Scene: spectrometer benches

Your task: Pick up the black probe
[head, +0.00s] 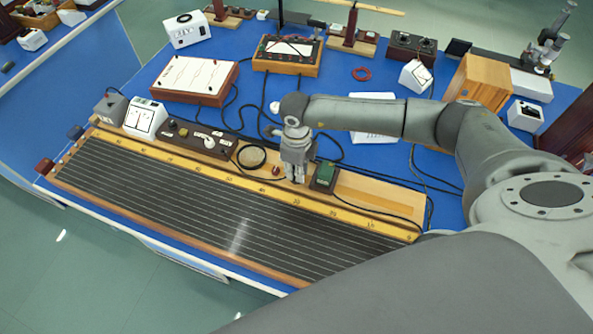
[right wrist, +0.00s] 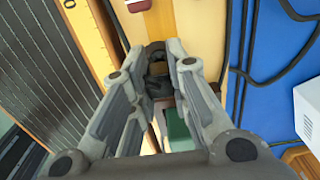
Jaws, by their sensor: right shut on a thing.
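My right gripper (head: 295,178) reaches down to the wooden ledge of the long wire board, just left of a box with a green top (head: 325,176). In the right wrist view its two fingers (right wrist: 157,62) are shut on a small dark thing, which looks like the black probe (right wrist: 158,68). My left gripper is in neither view.
The long wire board (head: 200,199) with its yellow scale lies along the table's front edge. A round dial (head: 251,156) and a small red knob (head: 276,169) are left of the gripper. Black cables (head: 341,152) run over the blue table behind.

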